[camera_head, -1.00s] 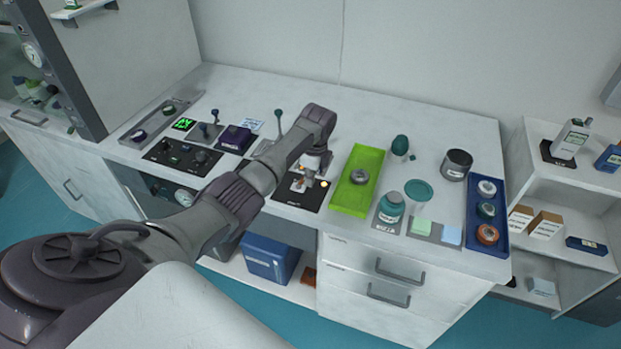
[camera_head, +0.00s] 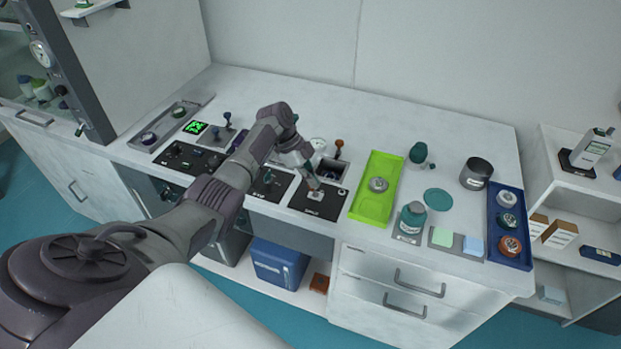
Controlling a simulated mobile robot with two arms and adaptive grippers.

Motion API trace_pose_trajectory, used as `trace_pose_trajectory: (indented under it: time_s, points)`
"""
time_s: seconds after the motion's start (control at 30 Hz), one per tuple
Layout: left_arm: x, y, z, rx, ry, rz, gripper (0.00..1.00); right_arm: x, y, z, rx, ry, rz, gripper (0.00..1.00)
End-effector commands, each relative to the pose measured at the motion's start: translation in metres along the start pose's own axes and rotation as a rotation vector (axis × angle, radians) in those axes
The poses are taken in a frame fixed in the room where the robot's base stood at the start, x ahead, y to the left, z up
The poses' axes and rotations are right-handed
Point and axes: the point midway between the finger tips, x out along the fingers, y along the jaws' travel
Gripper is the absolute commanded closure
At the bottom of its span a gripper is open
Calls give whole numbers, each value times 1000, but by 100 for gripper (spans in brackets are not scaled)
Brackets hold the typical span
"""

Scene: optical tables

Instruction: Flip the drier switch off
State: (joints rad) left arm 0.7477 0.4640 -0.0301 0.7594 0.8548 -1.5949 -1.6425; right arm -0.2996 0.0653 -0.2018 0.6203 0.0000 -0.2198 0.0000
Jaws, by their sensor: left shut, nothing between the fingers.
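A black switch panel (camera_head: 322,207) lies on the worktop just left of the green tray, with a pale switch plate (camera_head: 315,196) near its middle. Its printed label is too small to read surely. My left gripper (camera_head: 314,185) is shut and empty, pointing down with its tips at the switch plate. The tips cover part of the switch, so its lever position and any contact cannot be made out. No orange glow shows on this panel. My right gripper is not in view.
Another black panel (camera_head: 270,185) lies to the left, partly behind my arm, and a knob panel (camera_head: 188,158) further left. The green tray (camera_head: 373,209) is close on the right. A brown-knobbed lever (camera_head: 339,150) stands just behind. The rear worktop is clear.

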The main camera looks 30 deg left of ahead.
Motion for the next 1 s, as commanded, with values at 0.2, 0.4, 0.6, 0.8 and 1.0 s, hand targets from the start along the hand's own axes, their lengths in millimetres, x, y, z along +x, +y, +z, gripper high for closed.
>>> trace_pose_trajectory:
  time_s: [0.2, 0.4, 0.6, 0.8, 1.0]
  points:
    - [-4, -1, -3, 2, 0, -1, 100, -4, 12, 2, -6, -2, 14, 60]
    - [-13, 0, -8, 1, -1, -1, 100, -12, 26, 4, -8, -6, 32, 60]
    - [-15, 0, -9, 1, -2, 0, 100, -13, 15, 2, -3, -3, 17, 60]
    - [-14, 0, -9, 1, -1, 0, 100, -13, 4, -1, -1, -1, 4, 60]
    - [-16, -2, -30, 3, -1, -1, 100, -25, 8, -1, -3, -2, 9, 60]
